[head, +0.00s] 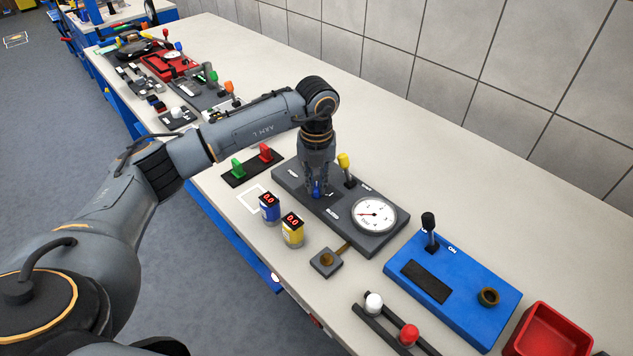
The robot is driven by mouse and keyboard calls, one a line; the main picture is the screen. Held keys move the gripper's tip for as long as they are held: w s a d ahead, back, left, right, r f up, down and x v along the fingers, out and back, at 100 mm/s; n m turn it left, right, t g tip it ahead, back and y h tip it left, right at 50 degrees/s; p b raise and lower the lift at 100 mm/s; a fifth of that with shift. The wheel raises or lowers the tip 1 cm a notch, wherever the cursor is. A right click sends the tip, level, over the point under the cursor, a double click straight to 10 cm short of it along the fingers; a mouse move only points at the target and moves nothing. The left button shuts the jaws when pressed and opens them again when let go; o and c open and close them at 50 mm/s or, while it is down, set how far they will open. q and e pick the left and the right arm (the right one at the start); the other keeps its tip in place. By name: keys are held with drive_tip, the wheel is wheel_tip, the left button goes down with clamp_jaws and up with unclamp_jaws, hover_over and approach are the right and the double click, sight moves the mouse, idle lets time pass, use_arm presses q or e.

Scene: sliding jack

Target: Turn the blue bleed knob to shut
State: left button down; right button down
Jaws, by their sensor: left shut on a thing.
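The blue bleed knob (316,192) sits on the dark grey panel (351,236) near its left part, close to the word BLEED. My left gripper (317,190) points straight down over the knob and is shut on it; the fingers hide part of the knob. The same panel carries a yellow-topped lever (345,166) just right of the gripper and a round white gauge (374,215) with a red needle. The knob's exact turn angle cannot be told. My right gripper is not in view.
Green and red handles (251,163) lie left. A blue box with a lever (455,285) and a red bin (549,333) are at right. The table's back strip is clear.

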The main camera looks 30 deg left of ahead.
sight(316, 187)
use_arm(q)
drive_tip(key=shift+r, duration=0.1)
drive_tip(key=c, duration=1.4)
unclamp_jaws()
wheel_tip(316, 187, up, 12)
drive_tip(key=shift+f, duration=0.1)
